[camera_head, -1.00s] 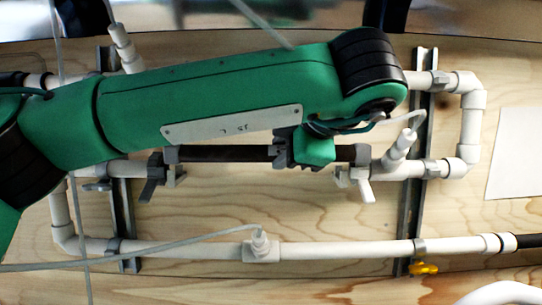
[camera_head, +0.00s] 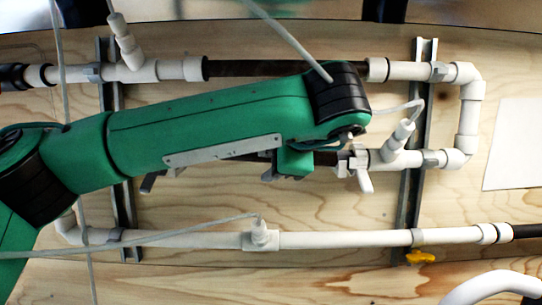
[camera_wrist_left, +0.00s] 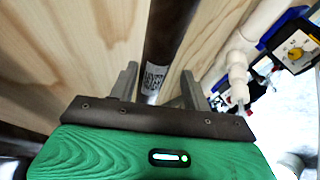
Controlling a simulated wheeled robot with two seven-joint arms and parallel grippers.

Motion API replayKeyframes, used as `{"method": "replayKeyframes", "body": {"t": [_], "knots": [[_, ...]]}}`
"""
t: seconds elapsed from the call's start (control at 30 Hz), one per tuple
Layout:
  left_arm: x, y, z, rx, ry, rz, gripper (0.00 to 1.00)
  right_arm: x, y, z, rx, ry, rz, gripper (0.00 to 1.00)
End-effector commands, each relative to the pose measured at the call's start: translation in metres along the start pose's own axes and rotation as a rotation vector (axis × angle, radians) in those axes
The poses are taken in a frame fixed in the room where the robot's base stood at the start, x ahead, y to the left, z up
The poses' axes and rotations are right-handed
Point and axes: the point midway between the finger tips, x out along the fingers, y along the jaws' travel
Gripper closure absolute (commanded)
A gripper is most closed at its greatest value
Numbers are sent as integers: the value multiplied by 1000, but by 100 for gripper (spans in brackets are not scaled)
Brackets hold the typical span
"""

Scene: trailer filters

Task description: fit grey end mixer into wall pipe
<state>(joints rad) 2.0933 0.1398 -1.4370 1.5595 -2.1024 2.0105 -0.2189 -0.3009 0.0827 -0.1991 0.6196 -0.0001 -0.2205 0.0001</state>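The dark tube (camera_head: 326,158) that I take for the mixer lies along the middle pipe line. Its right end meets the white valve fitting (camera_head: 359,165), but I cannot tell how firmly it is seated. Its left end is hidden under my left arm. My left gripper (camera_head: 287,176) is over the tube's right half, mostly covered by its own wrist. In the left wrist view the labelled dark tube (camera_wrist_left: 158,60) runs between the finger pair (camera_wrist_left: 158,88). The fingers stand apart with gaps beside the tube. My right gripper is out of view.
Thin hoses cross at left. A white sheet (camera_head: 512,150) hangs at right.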

Motion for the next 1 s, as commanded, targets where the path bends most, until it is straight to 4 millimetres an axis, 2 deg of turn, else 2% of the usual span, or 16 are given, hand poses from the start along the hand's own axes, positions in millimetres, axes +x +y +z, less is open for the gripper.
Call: {"method": "replayKeyframes", "body": {"t": [0.27,0.43,1.0], "knots": [[-2,3,-1,-4,-1,5,52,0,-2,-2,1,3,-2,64],[-13,3,-1,-7,-1,8,52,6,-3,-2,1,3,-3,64],[-101,2,-1,-7,0,10,52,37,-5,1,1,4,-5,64]]}}
